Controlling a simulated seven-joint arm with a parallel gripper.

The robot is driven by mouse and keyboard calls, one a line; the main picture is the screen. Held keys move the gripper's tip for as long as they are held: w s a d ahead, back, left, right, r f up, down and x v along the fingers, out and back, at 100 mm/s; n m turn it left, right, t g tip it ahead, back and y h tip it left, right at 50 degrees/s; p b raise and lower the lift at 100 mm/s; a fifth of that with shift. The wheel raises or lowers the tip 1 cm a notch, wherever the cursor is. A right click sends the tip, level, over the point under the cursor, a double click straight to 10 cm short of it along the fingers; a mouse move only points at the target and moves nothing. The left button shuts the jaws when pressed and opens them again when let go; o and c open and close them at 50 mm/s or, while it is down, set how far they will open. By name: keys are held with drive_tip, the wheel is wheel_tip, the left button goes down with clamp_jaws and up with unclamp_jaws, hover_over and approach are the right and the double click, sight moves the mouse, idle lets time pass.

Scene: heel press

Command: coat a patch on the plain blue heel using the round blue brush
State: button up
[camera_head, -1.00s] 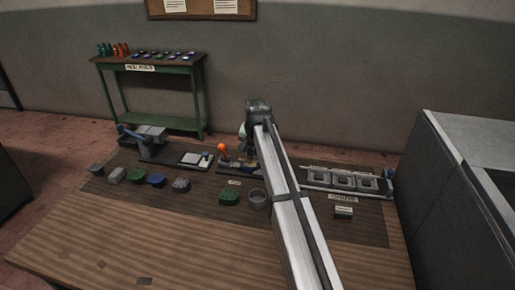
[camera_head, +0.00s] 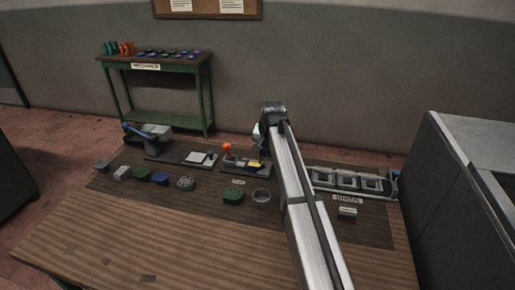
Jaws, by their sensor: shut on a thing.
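The plain blue heel (camera_head: 160,180) appears to be the dark blue block in the front row on the bench, between a green block and a grey dotted one. My gripper (camera_head: 259,138) is mostly hidden by my own wrist and arm, above the back of the bench, right of the orange-knobbed fixture (camera_head: 240,160). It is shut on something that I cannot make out. I cannot pick out the round blue brush in this view.
Green blocks (camera_head: 233,195) and a round grey cup (camera_head: 261,197) stand mid-bench. A blue-handled press (camera_head: 150,137) is back left, a framed tray (camera_head: 345,181) right. The front of the bench (camera_head: 180,240) is mostly clear. A grey cabinet (camera_head: 470,190) stands at right.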

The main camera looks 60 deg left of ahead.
drive_tip(key=shift+d+f, duration=0.1)
drive_tip(key=shift+d, duration=0.3)
drive_tip(key=shift+s+a, duration=0.55)
drive_tip(key=shift+a, duration=0.25)
drive_tip(key=shift+s+a, duration=1.6)
drive_tip(key=shift+w+d, duration=2.2)
drive_tip(key=shift+d, duration=0.1)
wheel_tip(320, 180, up, 3)
drive_tip(key=shift+a+f, duration=0.15)
drive_tip(key=shift+f, duration=0.05)
drive_tip(key=shift+r, duration=2.9)
drive_tip(key=shift+s, duration=0.1)
